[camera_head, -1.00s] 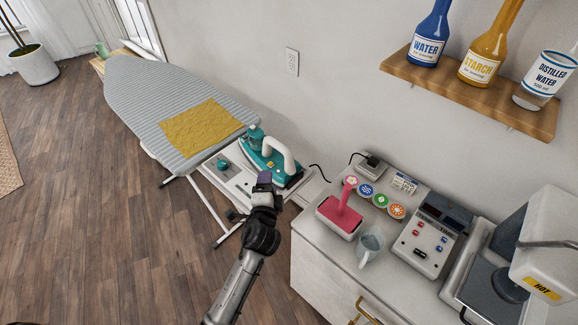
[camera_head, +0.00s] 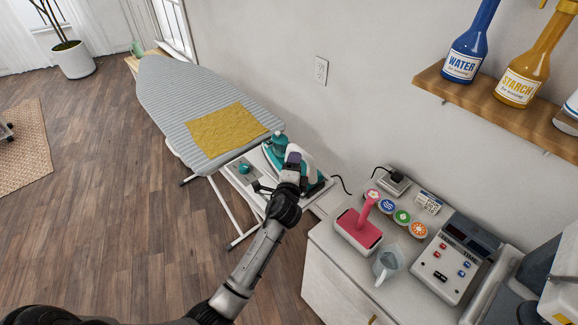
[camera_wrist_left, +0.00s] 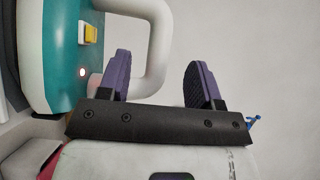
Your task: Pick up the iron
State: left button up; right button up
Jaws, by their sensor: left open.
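The teal and white iron (camera_head: 272,160) sits on the iron rest at the near end of the ironing board. My left gripper (camera_head: 293,158) is at the iron's white handle and covers part of it in the head view. In the left wrist view, the iron (camera_wrist_left: 60,60) fills the left side, with a yellow button and a small lit light. Its white looped handle (camera_wrist_left: 158,50) reaches between the two purple fingers of the left gripper (camera_wrist_left: 155,80). The fingers are apart, with a gap on the handle's right. My right gripper does not show.
The ironing board (camera_head: 165,85) carries a yellow cloth (camera_head: 225,130). On the white cabinet to the right are a pink-handled tool (camera_head: 360,228), a clear jug (camera_head: 388,262), several round labelled lids and a control box (camera_head: 455,258). A wooden shelf (camera_head: 475,103) holds bottles above.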

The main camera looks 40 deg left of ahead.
pick_arm(q)
jog(key=shift+x, duration=2.35)
grip_shut()
jog(key=shift+r, duration=0.15)
